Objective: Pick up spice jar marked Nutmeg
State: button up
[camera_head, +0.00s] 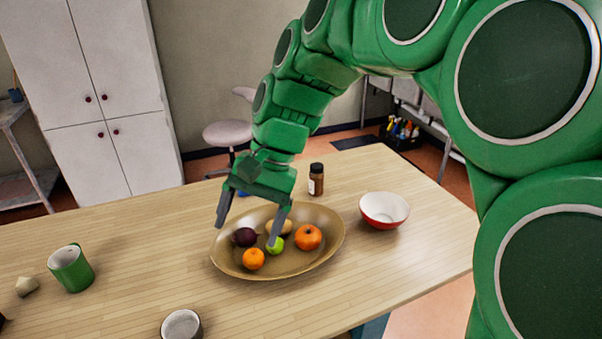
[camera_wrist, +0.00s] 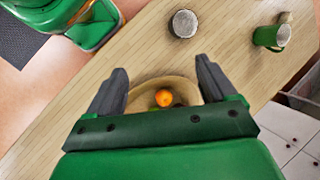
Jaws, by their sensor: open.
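A small brown jar with a dark lid (camera_head: 316,180) stands upright on the table behind the fruit bowl, in the head view. Its label is too small to read, so I cannot tell whether it says Nutmeg. My gripper (camera_head: 248,230) is open and empty above the left part of the bowl, to the left of the jar and apart from it. In the wrist view the open fingers of my gripper (camera_wrist: 160,85) point toward the bowl. The jar is not visible in the wrist view.
A brown oval bowl (camera_head: 325,250) holds several fruits. A red and white bowl (camera_head: 384,210) stands right of the jar. A green mug (camera_head: 71,268) and a small cup (camera_head: 181,325) stand on the table (camera_head: 130,240).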

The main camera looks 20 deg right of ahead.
jog(key=w+d+r+m+t+y, duration=0.1)
jog(key=w+d+m+y, duration=0.1)
jog(key=w, duration=0.5)
jog(key=w+d+r+m+y, duration=0.1)
jog(key=w+m, duration=0.2)
jog(key=w, duration=0.4)
jog(key=w+d+f+m+t+y, duration=0.1)
jog(key=w+d+m+t+y, duration=0.15)
jog(key=w+d+m, duration=0.45)
jog(key=w+d+f+m+t+y, duration=0.1)
jog(key=w+d+f+m+t, duration=0.15)
jog(key=w+d, duration=0.8)
jog(key=w+d+f+m+t, duration=0.2)
jog(key=d+m, duration=0.1)
jog(key=d, duration=0.5)
jog(key=w+d+f+m+t, duration=0.1)
jog(key=w+d+f+m, duration=0.1)
jog(key=d, duration=0.5)
send_near(312, 177)
jog(key=shift+h, duration=0.25)
jog(key=w+f, duration=0.2)
jog(key=w, duration=0.1)
jog(key=shift+w+a+f, duration=0.3)
jog(key=shift+w+a, duration=0.05)
jog(key=shift+a, duration=0.05)
jog(key=shift+x, duration=3.85)
jog(key=shift+s+a, duration=0.1)
jog(key=shift+s, duration=0.05)
jog(key=c, duration=1.2)
jog(key=shift+r, duration=0.15)
